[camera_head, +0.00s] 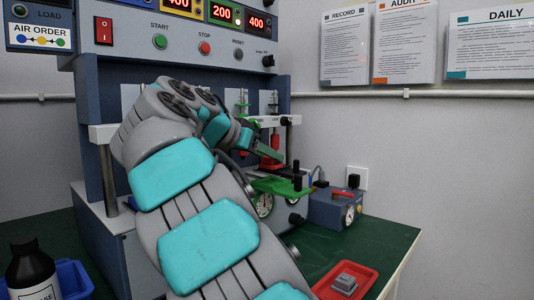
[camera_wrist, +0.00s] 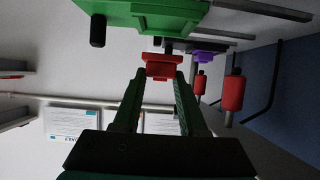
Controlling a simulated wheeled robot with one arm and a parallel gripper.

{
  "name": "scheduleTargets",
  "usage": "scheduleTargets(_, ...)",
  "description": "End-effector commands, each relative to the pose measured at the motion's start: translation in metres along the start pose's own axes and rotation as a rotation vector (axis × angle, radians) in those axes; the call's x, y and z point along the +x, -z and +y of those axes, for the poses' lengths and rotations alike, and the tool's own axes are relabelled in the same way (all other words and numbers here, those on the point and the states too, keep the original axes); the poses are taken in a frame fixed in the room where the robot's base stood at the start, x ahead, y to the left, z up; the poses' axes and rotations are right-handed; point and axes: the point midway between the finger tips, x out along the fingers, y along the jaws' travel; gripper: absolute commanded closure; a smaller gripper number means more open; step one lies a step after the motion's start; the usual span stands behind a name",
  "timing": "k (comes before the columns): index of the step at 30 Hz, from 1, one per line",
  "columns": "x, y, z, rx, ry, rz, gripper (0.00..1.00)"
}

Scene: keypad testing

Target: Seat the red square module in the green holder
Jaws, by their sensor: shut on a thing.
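The red square module (camera_wrist: 162,66) is between my gripper's fingertips in the wrist view. My gripper (camera_wrist: 161,78) is shut on it, with one dark green finger on each side. The green holder (camera_wrist: 150,14) is at the top of that view, close to the module; I cannot tell whether they touch. In the head view the green holder (camera_head: 283,187) juts from the front of the test machine, with a black peg on it. My gripper (camera_head: 268,150) is just above and behind it there. The module is hard to make out in the head view.
Red cylindrical handles (camera_wrist: 233,92) hang near the holder. A blue-grey box with a gauge (camera_head: 335,208) stands right of it. A red tray (camera_head: 366,279) holds a grey block (camera_head: 344,284). A black bottle (camera_head: 32,272) stands at lower left. The green tabletop (camera_head: 375,240) is clear at right.

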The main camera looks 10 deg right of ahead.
Motion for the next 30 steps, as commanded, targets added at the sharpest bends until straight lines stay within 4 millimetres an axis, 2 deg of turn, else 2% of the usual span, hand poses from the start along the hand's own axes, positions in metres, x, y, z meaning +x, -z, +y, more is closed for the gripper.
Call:
scheduleTargets(21, 0.015, -0.030, 0.000, 0.001, 0.001, 0.002, 1.00)
scheduleTargets(30, 0.017, -0.035, 0.000, 0.000, 0.001, 0.002, 1.00)
